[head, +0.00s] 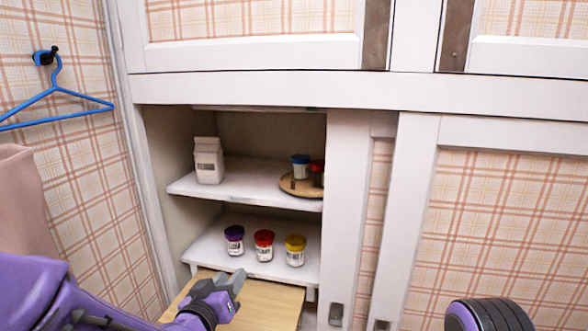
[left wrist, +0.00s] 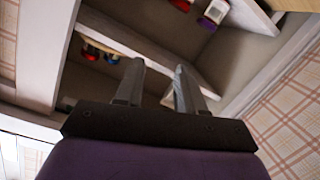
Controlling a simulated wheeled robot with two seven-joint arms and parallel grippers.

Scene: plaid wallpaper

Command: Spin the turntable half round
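The turntable (head: 301,187) is a round wooden disc on the upper shelf of the open cabinet, at its right side by the white upright. A blue-lidded jar (head: 300,166) and a red item (head: 317,172) stand on it; the upright cuts off its right part. My left gripper (head: 229,283) is low in front of the cabinet, below and left of the turntable, apart from it. In the left wrist view its two fingers (left wrist: 159,66) stand apart with nothing between them. My right gripper is out of view; only part of my right arm shows at lower right.
A white carton (head: 208,161) stands on the upper shelf's left. Purple (head: 234,241), red (head: 264,246) and yellow (head: 295,251) lidded jars stand on the lower shelf. A wooden surface (head: 262,301) lies below. A blue hanger (head: 57,93) hangs at left. The upper shelf's middle is clear.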

